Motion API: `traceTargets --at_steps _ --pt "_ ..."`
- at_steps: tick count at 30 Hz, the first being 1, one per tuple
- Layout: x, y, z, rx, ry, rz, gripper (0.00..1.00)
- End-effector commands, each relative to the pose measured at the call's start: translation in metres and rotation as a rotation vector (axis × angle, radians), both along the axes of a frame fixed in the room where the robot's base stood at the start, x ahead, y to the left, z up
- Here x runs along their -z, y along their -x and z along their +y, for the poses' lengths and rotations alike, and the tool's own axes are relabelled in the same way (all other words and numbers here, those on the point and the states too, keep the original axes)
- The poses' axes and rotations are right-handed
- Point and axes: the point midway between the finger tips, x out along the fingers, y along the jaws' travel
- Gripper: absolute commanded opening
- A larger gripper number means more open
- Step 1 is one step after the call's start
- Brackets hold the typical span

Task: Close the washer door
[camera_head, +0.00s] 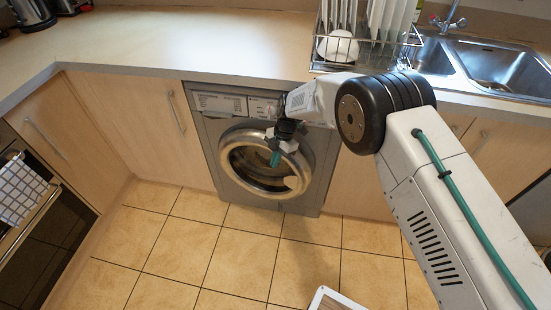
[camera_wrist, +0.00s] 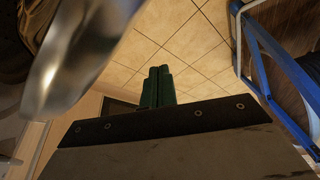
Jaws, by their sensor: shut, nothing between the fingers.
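The washer (camera_head: 209,125) is a grey front-loader under the counter. Its round door (camera_head: 236,178) has a shiny metal ring around dark glass and lies over the washer front. I cannot tell whether it is fully flush. My gripper (camera_head: 275,158) is in front of the door's upper right part, with its green fingers pointing down. The wrist view shows the fingers (camera_wrist: 158,87) together and empty. A curved, shiny metal edge (camera_wrist: 75,50), seemingly the door ring, is close on the left there. My arm hides the washer's upper right corner.
The wooden counter (camera_head: 150,45) runs above the washer. A dish rack (camera_head: 368,48) with plates and a sink (camera_head: 500,70) stand at the right. Cabinets flank the washer, and an oven (camera_head: 45,235) is at the left. The tiled floor (camera_head: 200,250) in front is mostly clear.

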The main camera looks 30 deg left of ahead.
Motion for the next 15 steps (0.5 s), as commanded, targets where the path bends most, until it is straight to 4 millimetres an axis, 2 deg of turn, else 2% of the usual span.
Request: traceTargets --at_steps 5,6,9,15 --pt "-0.004 0.022 -0.005 -0.003 0.000 0.000 0.00" --pt "-0.016 0.014 -0.004 0.000 -0.003 -0.003 0.00" --pt "-0.039 0.008 0.000 -0.002 -0.004 -0.003 0.00" --pt "-0.075 -0.001 0.006 -0.010 -0.002 -0.002 0.00"
